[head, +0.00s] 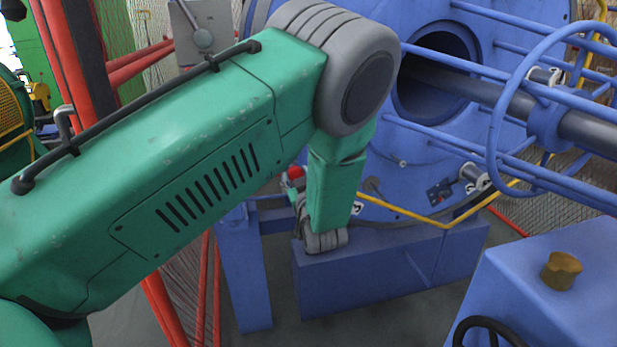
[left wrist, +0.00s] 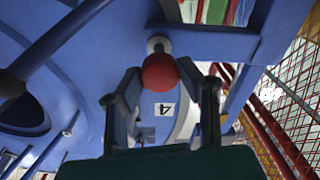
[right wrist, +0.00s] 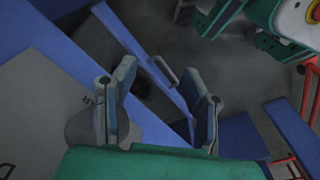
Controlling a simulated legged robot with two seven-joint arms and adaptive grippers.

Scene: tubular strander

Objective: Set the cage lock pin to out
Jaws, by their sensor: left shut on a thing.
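The cage lock pin shows as a red ball knob (head: 295,172) in the head view, just left of my left forearm. In the left wrist view the red knob (left wrist: 160,72) sits between the fingertips of my left gripper (left wrist: 160,78), which is shut on it. A pale round collar shows behind the knob, against blue metal. In the head view my green arm covers most of that gripper. My right gripper (right wrist: 158,70) is open and empty in the right wrist view, its fingers well apart.
A large blue disc (head: 400,180) with tubes and a grey shaft (head: 590,130) stands behind. A blue box with a brass-coloured knob (head: 561,270) is at lower right. Red posts and mesh stand at left. A white number plate (left wrist: 164,109) is below the red knob.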

